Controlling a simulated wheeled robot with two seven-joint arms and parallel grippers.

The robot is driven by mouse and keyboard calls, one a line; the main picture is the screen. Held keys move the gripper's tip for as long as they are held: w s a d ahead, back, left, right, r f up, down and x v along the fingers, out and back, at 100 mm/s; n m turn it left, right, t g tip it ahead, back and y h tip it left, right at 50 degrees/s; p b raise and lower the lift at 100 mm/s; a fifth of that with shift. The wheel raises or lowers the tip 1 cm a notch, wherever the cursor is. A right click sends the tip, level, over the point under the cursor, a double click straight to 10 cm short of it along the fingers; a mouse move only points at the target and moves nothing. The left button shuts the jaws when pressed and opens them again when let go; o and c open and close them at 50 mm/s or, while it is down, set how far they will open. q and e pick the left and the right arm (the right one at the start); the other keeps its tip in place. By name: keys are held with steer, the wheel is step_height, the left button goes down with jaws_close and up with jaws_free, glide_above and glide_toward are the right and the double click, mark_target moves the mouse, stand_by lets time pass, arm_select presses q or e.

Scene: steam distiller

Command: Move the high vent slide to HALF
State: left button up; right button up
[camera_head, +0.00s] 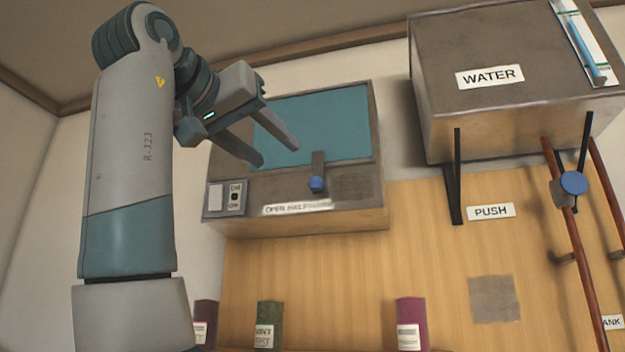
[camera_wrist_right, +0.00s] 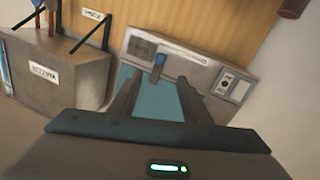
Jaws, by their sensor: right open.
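The high vent slide is a blue knob (camera_head: 316,183) on a short dark stem, on the lower front of a metal wall box with a teal panel (camera_head: 325,125). Its label (camera_head: 297,207) reads OPEN, HALF and a blurred last word; the knob stands above the label's right part. My right gripper (camera_head: 276,152) is open and empty, in front of the teal panel, up and left of the knob. In the right wrist view, turned over, the knob (camera_wrist_right: 160,60) shows just beyond and between the fingertips (camera_wrist_right: 159,77), apart from them. My left gripper is not in view.
A metal WATER tank (camera_head: 515,95) on black brackets juts out at the right. Copper pipes with a blue round handle (camera_head: 572,183) run below it. A switch plate (camera_head: 235,197) is left of the label. Several coloured containers (camera_head: 411,322) stand low down.

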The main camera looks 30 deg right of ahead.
mark_target(312, 181)
steer(key=p+x, duration=0.6)
steer(key=x, duration=0.8)
steer(key=shift+w+d, duration=0.5)
steer(key=shift+d, duration=0.2)
steer(key=shift+a, duration=0.1)
steer(key=shift+c, duration=0.5)
steer(key=shift+s, duration=0.1)
jaws_close()
